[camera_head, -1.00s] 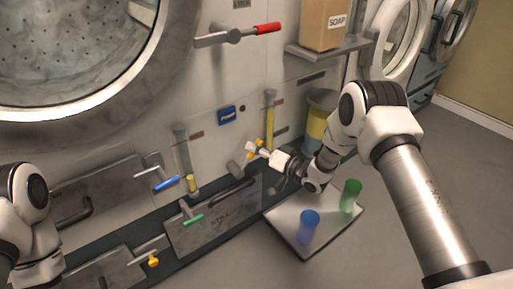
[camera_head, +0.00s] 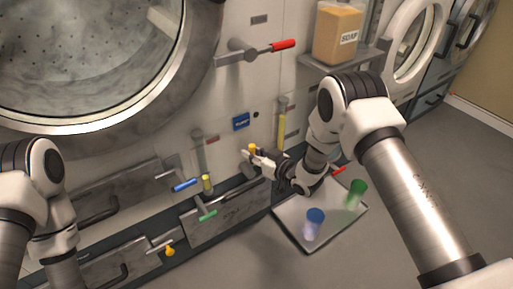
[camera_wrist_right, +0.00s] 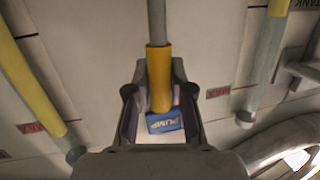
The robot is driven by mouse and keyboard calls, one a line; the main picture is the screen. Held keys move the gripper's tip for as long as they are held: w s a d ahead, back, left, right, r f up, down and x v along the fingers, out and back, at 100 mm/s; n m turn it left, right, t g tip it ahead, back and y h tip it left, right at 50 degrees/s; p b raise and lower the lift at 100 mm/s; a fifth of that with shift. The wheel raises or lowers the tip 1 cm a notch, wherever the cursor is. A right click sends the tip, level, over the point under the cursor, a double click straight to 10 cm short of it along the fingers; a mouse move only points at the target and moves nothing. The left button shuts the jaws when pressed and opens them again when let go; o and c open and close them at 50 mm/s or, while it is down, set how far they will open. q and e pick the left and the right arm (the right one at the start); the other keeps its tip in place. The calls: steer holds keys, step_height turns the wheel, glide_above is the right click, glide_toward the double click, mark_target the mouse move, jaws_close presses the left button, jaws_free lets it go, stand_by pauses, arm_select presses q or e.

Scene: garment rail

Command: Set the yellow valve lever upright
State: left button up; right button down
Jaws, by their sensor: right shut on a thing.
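My right gripper (camera_head: 252,155) is at the wall panel, below the blue pump label (camera_head: 241,121). It is shut on the yellow grip of the valve lever (camera_head: 253,148). In the right wrist view the yellow grip (camera_wrist_right: 158,75) sits between the two fingers (camera_wrist_right: 153,105), with a grey rod running from it to the top of the picture. The lever's pivot is mostly hidden by the gripper in the head view, so I cannot tell its exact angle. My left arm enters at the left, with its gripper out of the picture.
Levers with blue (camera_head: 185,185), green (camera_head: 207,216) and red (camera_head: 284,45) grips stand nearby. Another yellow-ended handle (camera_head: 169,251) is low at left. A tray (camera_head: 290,218) holds a blue cup (camera_head: 314,222) and a green cup (camera_head: 357,192). A soap box (camera_head: 337,33) sits on a shelf.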

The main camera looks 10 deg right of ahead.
steer(key=shift+s+a, duration=0.1)
steer(key=shift+a, duration=0.2)
steer(key=c, duration=1)
jaws_free()
steer(key=v, duration=1.2)
